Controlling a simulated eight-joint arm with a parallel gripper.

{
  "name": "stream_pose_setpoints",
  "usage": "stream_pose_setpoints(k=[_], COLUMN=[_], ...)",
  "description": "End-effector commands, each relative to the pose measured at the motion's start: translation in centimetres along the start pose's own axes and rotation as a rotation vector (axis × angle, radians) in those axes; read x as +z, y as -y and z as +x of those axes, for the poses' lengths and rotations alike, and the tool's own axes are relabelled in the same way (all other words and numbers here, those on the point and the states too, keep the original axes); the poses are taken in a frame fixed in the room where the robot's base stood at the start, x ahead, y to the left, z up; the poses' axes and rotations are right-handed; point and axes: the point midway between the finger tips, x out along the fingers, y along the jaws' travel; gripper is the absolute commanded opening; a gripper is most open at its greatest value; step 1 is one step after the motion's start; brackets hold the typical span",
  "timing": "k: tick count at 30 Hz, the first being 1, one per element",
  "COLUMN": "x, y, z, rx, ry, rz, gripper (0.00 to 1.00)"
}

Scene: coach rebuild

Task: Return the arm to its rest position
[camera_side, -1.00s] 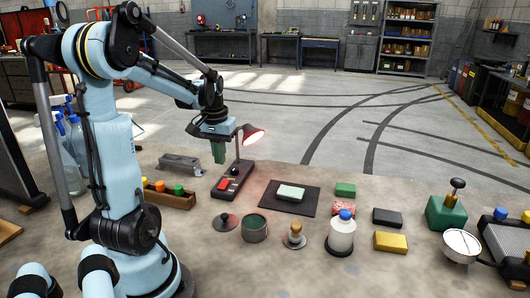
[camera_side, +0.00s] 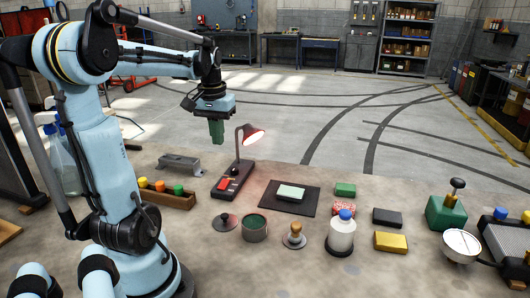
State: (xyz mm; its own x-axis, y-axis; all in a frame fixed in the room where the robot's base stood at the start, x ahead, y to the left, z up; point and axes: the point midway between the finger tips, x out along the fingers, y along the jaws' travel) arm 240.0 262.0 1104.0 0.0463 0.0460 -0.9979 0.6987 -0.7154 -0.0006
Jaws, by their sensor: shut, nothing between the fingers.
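My gripper (camera_side: 216,131) is green and points down at the end of my pale blue arm. It is raised above the far side of the bench, up and left of the red lamp (camera_side: 253,135). Its fingers are shut with nothing held. It is apart from every object on the bench.
On the bench (camera_side: 290,262) stand a lamp base with a red switch (camera_side: 229,184), a black mat (camera_side: 271,198) with a pale block (camera_side: 290,192), an open tin (camera_side: 254,228), a white bottle (camera_side: 341,235), several blocks and a wooden tray (camera_side: 168,198). Air around the gripper is clear.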

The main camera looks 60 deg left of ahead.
Motion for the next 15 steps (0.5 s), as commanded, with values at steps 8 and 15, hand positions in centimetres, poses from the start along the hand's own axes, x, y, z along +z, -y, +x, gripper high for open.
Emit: stream_pose_setpoints(k=[8,15], x=[3.7,10.1], y=[-9.7,-18.1], z=[0.3,1.4], rx=[0.037,0.150], ry=[-0.186,-0.398], rz=[0.274,0.563], gripper=[0.00,0.00])
